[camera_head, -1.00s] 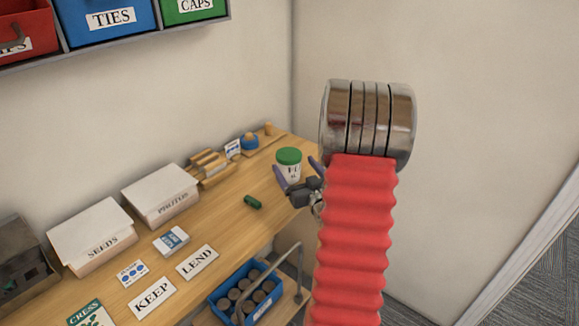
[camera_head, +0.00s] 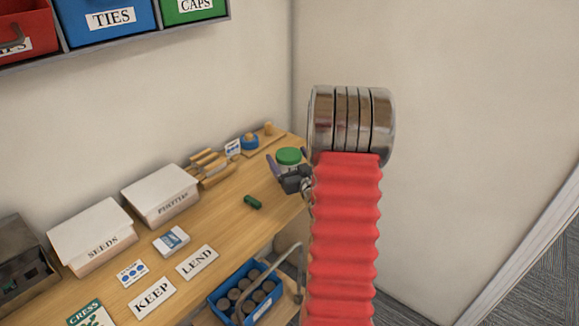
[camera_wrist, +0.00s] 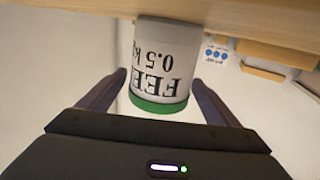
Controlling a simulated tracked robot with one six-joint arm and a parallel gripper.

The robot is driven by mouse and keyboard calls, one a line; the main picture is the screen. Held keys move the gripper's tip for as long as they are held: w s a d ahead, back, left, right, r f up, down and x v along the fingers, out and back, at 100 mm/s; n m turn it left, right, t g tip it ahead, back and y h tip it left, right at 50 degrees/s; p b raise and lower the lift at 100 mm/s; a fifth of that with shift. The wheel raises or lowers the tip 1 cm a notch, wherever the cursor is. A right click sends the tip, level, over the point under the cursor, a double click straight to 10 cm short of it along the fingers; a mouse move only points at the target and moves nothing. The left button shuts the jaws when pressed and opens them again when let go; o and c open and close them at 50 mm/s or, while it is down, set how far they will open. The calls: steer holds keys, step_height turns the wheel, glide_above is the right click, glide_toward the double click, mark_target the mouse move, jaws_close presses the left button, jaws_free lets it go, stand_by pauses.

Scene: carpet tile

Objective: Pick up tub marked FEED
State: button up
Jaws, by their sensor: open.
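The tub marked FEED is white with a green lid (camera_head: 289,156) and stands near the far right end of the wooden bench (camera_head: 226,220). In the wrist view the tub (camera_wrist: 165,58) appears upside down, with its label reading FEED 0.5 k and the rest out of sight. My gripper (camera_wrist: 152,88) is open, with one finger on each side of the tub's lid end. A gap shows between each finger and the tub. In the head view my gripper (camera_head: 287,166) partly hides the tub.
A blue crate (camera_head: 243,290) sits below. Walls stand behind and right.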

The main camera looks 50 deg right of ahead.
stand_by(0.5)
steer(key=c, duration=1.6)
steer(key=shift+o, duration=0.2)
steer(key=shift+r, duration=0.1)
steer(key=shift+r, duration=5)
